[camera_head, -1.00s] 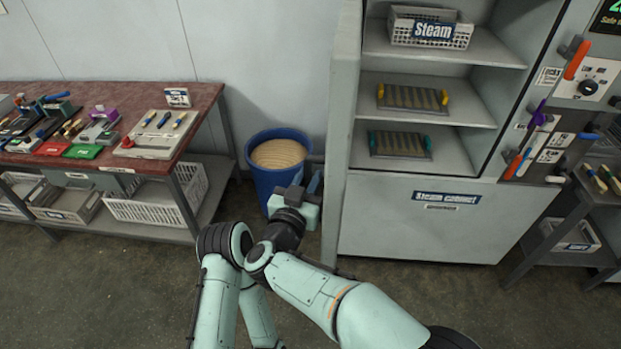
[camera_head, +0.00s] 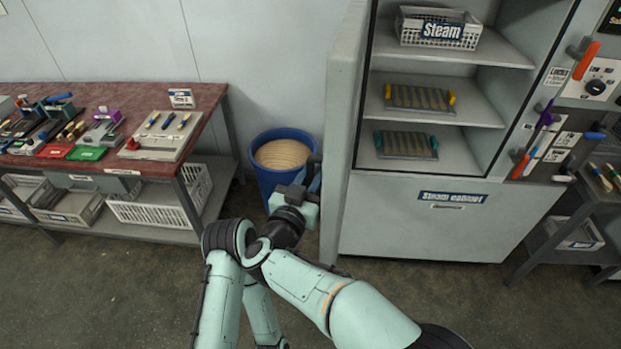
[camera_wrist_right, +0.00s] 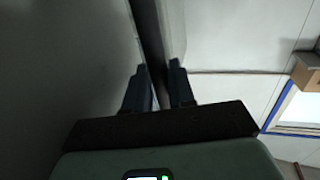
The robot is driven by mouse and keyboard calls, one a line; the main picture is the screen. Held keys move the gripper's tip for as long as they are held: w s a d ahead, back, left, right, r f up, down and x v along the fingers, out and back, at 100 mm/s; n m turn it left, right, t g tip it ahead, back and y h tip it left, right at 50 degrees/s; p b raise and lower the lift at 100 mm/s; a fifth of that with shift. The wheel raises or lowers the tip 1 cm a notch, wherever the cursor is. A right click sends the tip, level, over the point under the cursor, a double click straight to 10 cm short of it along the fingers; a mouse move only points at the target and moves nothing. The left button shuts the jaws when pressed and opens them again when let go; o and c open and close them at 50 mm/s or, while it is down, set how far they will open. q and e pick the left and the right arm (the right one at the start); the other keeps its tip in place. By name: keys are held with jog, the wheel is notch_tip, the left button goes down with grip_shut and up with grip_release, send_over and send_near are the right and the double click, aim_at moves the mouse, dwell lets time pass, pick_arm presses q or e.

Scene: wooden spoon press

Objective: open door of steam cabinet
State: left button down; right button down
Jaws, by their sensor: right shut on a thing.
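The steam cabinet (camera_head: 400,225) stands right of centre in the head view, with its shelves exposed. Its door (camera_head: 343,120) is swung wide open at the cabinet's left side and shows as a narrow, steep grey panel. My right gripper (camera_head: 312,182) is at the door's outer left side. In the right wrist view its fingers (camera_wrist_right: 160,88) are shut on a dark vertical bar (camera_wrist_right: 150,35) at the door, which looks like the handle or edge. The exact contact is hidden in the head view. My left gripper does not show.
A blue bin (camera_head: 272,160) stands close behind and left of my right gripper. A red-topped workbench (camera_head: 205,105) with tools is at left. On the cabinet shelves are a white Steam basket (camera_head: 415,35) and two racks. A side table (camera_head: 580,215) is at right.

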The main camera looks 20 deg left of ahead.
jog(key=c, duration=1.1)
grip_release()
jog(key=shift+w, duration=0.1)
jog(key=shift+s, duration=0.35)
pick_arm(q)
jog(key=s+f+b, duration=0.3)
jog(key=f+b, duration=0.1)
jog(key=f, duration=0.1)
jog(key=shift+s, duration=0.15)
pick_arm(e)
jog(key=shift+s+d, duration=0.2)
jog(key=shift+s, duration=1.95)
jog(key=shift+s+d, duration=0.15)
jog(key=shift+s, duration=1.95)
jog(key=shift+s+d, duration=0.2)
jog(key=shift+s, duration=1.95)
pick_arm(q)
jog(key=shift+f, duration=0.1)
